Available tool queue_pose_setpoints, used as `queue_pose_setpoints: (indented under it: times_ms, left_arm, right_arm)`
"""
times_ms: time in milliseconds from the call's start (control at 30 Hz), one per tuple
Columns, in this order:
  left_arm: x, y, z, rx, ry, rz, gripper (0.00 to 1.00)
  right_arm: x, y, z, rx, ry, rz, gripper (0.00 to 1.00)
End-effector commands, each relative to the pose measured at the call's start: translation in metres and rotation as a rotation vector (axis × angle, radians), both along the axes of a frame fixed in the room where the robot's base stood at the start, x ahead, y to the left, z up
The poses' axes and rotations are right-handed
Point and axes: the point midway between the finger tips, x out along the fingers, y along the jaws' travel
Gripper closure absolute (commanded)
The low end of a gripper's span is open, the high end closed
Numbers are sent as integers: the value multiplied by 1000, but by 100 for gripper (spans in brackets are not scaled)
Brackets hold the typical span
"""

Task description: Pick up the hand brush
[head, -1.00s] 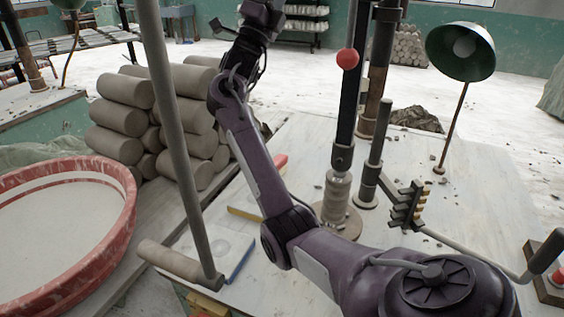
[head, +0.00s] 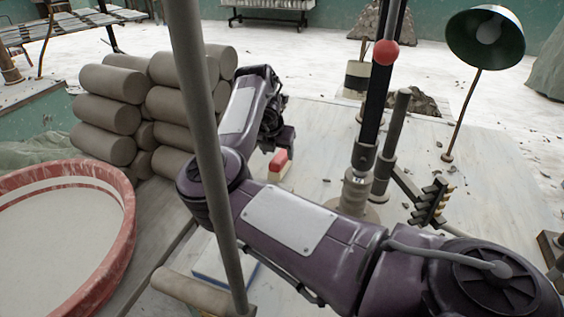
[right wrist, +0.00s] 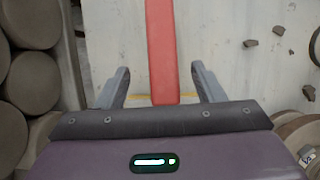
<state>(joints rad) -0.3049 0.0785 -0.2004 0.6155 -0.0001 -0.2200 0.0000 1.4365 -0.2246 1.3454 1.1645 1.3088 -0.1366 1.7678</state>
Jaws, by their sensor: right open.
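The hand brush (head: 279,160) has a red back over a pale lower part and lies on the board right of the clay stack in the head view. Its long red top (right wrist: 161,45) runs between the two fingers in the right wrist view. My right gripper (head: 277,142) is open over the brush, with one finger on each side of it and gaps on both sides. I cannot tell how far above it the fingers are. The arm and gripper hide part of the brush in the head view. My left gripper is out of view.
Stacked clay cylinders (head: 107,113) stand close left of the gripper. A post with a red ball (head: 386,52) and a lamp (head: 486,38) stand to the right. A red-rimmed basin (head: 125,215) is at left. Clay crumbs (right wrist: 251,43) lie beside the brush.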

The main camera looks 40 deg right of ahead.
Motion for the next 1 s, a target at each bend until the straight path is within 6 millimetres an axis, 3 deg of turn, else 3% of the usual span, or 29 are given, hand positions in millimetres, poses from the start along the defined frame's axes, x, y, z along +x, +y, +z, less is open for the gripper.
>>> queue_pose_setpoints:
  times_ms: [200, 400, 1000]
  left_arm:
    - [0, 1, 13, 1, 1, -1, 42]
    - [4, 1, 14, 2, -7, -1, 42]
    - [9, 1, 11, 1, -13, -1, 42]
  right_arm:
    - [5, -19, -24, -1, 4, 0, 38]
    - [9, -26, -43, -4, 2, 1, 38]
    - [10, -26, -47, -4, 2, 1, 38]
